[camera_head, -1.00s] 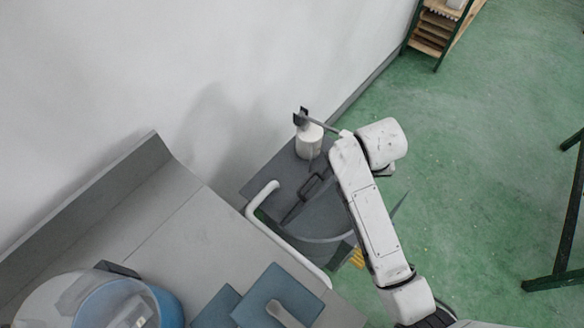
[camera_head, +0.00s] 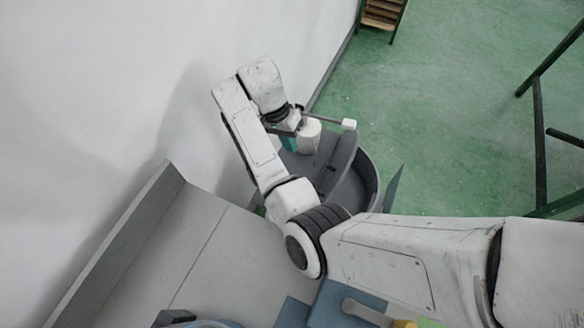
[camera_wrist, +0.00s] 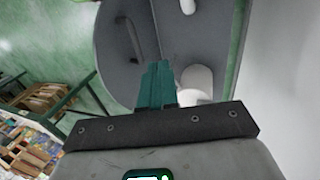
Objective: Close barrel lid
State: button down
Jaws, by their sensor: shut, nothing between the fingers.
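The grey round barrel (camera_head: 372,178) shows in the head view beyond the bench, with part of its inside visible. A dark grey lid panel (camera_head: 341,160) stands raised across it. My gripper (camera_head: 290,144) is at the barrel's far left side, partly hidden by my wrist. Its teal fingers (camera_wrist: 158,80) are together and empty. I cannot tell whether they touch the lid.
The grey bench (camera_head: 190,245) lies in front. The wall is close on the left. Green floor is open on the right, before a dark green frame (camera_head: 540,150).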

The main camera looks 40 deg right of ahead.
jog(key=s+d+f+p, duration=0.2)
jog(key=s+f, duration=0.4)
jog(key=f, duration=0.4)
jog(key=shift+s, duration=0.15)
jog(key=shift+d+f, duration=0.1)
jog(key=shift+f, duration=0.05)
